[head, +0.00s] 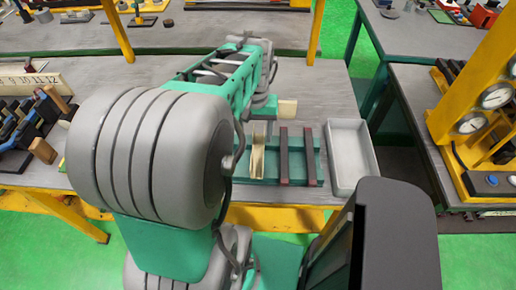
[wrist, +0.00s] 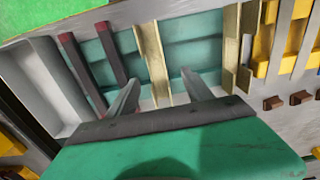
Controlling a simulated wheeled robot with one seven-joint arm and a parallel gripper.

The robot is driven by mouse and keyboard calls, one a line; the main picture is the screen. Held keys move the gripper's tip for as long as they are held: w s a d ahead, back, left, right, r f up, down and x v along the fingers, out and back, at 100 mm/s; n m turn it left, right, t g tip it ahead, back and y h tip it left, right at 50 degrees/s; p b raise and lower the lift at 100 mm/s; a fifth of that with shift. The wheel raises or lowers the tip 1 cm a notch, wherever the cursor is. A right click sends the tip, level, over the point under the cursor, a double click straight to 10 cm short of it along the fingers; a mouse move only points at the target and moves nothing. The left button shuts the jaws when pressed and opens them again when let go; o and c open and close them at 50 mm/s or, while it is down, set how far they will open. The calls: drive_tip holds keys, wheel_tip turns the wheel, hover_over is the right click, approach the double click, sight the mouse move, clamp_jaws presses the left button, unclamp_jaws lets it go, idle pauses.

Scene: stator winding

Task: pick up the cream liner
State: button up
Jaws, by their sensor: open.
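A cream liner (head: 257,157), a narrow upright-sided strip, sits in the teal tray (head: 272,176), left of two dark bars. In the wrist view the cream liner (wrist: 154,58) runs lengthwise between the spread fingers of my gripper (wrist: 163,93). The gripper is open and holds nothing. Its fingertips are near the liner's lower end, one on each side; I cannot tell their height above it. A second cream strip (wrist: 237,50) stands at the tray's right side in the wrist view. In the head view my arm hides much of the tray's left side and the fingers.
Two dark bars with red ends (head: 309,157) lie beside the liner. An empty white bin (head: 348,155) stands right of the tray. A small cream block (head: 287,108) shows behind the tray. A yellow gauge stand (head: 490,105) is at the right; tools crowd the left.

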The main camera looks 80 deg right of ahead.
sight(258, 156)
drive_tip(key=f, duration=0.2)
drive_tip(key=f+p, duration=0.1)
drive_tip(key=f, duration=0.5)
drive_tip(key=shift+s+d, duration=0.1)
drive_tip(key=shift+s, duration=0.3)
drive_tip(key=shift+r, duration=0.1)
drive_tip(key=c, duration=1.1)
